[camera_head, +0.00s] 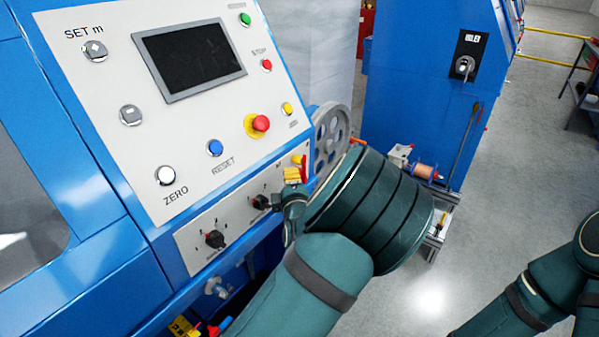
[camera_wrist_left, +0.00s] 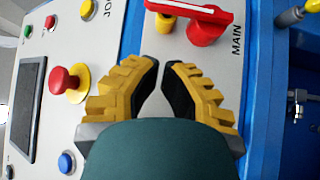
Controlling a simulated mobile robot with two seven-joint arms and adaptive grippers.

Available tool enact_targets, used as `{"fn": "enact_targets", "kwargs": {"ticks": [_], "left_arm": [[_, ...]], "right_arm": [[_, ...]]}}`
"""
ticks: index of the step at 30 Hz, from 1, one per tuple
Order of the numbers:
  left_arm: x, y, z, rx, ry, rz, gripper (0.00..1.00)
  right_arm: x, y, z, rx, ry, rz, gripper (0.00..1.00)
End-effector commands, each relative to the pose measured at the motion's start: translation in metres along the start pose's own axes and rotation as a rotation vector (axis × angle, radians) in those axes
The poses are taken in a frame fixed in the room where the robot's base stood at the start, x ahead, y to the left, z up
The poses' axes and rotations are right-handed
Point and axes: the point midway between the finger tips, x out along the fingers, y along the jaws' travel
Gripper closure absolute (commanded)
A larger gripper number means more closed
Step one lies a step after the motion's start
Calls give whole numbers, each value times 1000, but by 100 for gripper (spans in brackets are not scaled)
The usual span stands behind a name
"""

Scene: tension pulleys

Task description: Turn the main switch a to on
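My left gripper (camera_wrist_left: 160,65) has yellow fingers with black pads. A narrow gap shows between its tips, with nothing between them. The tips point at the switch and appear just short of it; contact cannot be told. In the head view the left gripper (camera_head: 293,174) is partly hidden by its wrist. My right gripper is out of view.
A red emergency button (camera_head: 261,123) on a yellow ring is close by on the sloped panel, with a blue reset button (camera_head: 215,148) and a screen (camera_head: 190,60). Black knobs (camera_head: 215,240) sit on the lower panel. A grey pulley wheel (camera_head: 331,138) stands behind the gripper.

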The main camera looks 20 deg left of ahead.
Motion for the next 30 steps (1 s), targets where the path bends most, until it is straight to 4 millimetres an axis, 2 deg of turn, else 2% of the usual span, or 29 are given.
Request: {"fn": "enact_targets", "kwargs": {"ticks": [3,10,25,30], "left_arm": [[21,-2,4,0,-2,2,100],[39,-1,24,0,-1,1,100],[43,0,29,0,0,0,100],[40,2,37,1,-2,0,100]], "right_arm": [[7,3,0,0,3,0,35],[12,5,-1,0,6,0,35],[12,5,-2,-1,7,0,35],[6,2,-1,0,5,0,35]]}}
